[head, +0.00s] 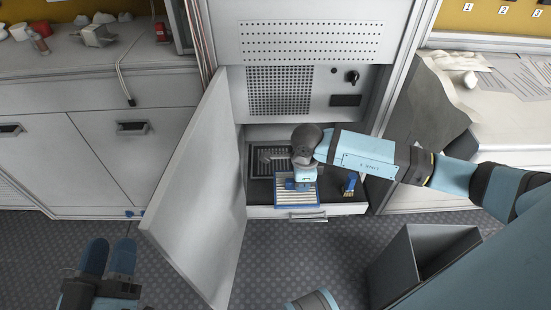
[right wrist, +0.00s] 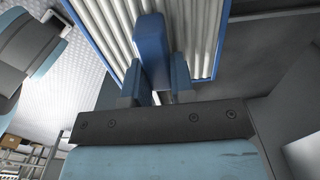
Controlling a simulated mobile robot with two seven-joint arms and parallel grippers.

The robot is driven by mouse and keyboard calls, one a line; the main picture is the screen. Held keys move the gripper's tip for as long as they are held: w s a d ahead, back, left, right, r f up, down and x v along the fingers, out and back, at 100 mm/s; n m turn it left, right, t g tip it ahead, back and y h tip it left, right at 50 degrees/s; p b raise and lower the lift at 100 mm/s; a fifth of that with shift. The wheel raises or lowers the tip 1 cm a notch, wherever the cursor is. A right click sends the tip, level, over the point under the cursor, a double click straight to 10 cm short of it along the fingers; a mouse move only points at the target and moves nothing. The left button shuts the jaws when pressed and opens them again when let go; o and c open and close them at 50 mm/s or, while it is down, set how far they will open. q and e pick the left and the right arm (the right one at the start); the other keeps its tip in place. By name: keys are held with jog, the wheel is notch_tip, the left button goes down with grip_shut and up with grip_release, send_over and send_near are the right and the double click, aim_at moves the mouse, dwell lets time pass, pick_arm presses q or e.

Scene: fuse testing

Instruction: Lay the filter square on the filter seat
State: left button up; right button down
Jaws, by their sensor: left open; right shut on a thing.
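The filter square (head: 296,199) has a blue frame and pale pleats. It is in front of the open cabinet, over the pulled-out drawer. My right gripper (head: 299,184) is shut on it. The right wrist view shows the pleats (right wrist: 203,35) close up, with blue fingers (right wrist: 155,75) against them. The likely filter seat is a dark rectangular frame with a grille (head: 270,153), inside the cabinet behind the filter. My right wrist and the filter hide part of it. My left gripper (head: 108,258) is open and empty at the lower left, away from the cabinet.
The open cabinet door (head: 205,190) stands between my left gripper and the cabinet. A small blue and yellow item (head: 349,184) stands right of the filter. The drawer front (head: 335,209) has a handle. A grey open bin (head: 425,250) is on the floor at right.

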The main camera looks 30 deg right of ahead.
jog(key=w+b, duration=0.1)
jog(key=w, duration=0.3)
jog(key=w+b, duration=0.1)
jog(key=w, duration=0.4)
jog(key=w+b, duration=0.1)
jog(key=w, duration=0.4)
jog(key=shift+w+d+b, duration=0.2)
jog(key=shift+d+b, duration=0.1)
jog(key=shift+d, duration=0.05)
jog(key=shift+w, duration=0.5)
notch_tip(320, 180, down, 4)
jog(key=shift+s+r+b, duration=0.1)
jog(key=shift+r+b, duration=0.1)
jog(key=shift+b, duration=0.9)
pick_arm(q)
notch_tip(320, 180, down, 9)
jog(key=m+g, duration=0.1)
jog(key=g, duration=0.2)
jog(key=shift+d+g, duration=0.3)
pick_arm(e)
jog(key=shift+r, duration=0.1)
pick_arm(q)
jog(key=shift+w, duration=0.1)
pick_arm(e)
jog(key=c, duration=1.4)
grip_release()
jog(key=shift+f, duration=0.2)
jog(key=o, duration=0.4)
